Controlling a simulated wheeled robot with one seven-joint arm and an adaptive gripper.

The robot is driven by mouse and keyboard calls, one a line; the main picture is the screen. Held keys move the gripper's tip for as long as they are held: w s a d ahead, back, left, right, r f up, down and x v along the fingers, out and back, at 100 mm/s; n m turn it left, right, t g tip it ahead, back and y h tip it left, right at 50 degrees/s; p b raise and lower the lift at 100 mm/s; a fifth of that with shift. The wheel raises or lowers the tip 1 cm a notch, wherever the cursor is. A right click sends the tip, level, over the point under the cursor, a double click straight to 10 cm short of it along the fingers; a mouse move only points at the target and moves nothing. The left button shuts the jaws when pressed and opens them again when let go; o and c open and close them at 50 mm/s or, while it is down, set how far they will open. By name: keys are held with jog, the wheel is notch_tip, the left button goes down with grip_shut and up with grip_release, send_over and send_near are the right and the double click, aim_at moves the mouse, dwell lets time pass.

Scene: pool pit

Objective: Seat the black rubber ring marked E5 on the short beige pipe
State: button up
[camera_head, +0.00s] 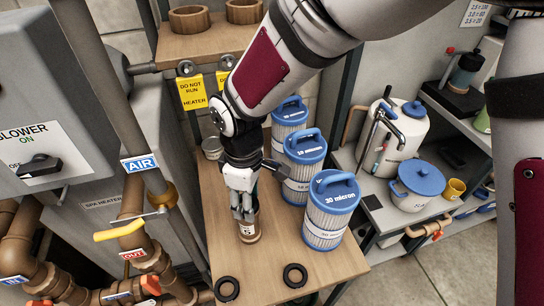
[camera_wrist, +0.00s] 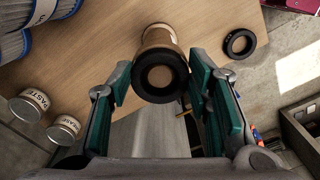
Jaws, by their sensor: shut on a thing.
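In the wrist view, a black rubber ring (camera_wrist: 136,80) lies between the teal finger pads of my gripper (camera_wrist: 160,72), which is shut on it. I cannot read its mark. The short beige pipe (camera_wrist: 160,33) is behind the ring, and beige shows through the ring's hole. The ring lines up roughly with the pipe's near end; I cannot tell whether it is around the pipe or just above it. In the head view, my gripper (camera_head: 244,212) points down at the upright pipe (camera_head: 249,232) on the wooden bench, and its fingers hide the pipe's top and the held ring.
Two loose black rings, one (camera_head: 227,289) left and one (camera_head: 295,275) right, lie at the bench's front edge. Blue-lidded filter cartridges (camera_head: 327,215) stand close to the right of my gripper. Tins (camera_wrist: 30,105) stand near it. Brown pipes with a yellow valve handle (camera_head: 118,231) are left.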

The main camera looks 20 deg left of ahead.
jog(key=o, duration=1.3)
notch_tip(320, 180, up, 8)
jog(key=p, duration=0.3)
dwell(0.9)
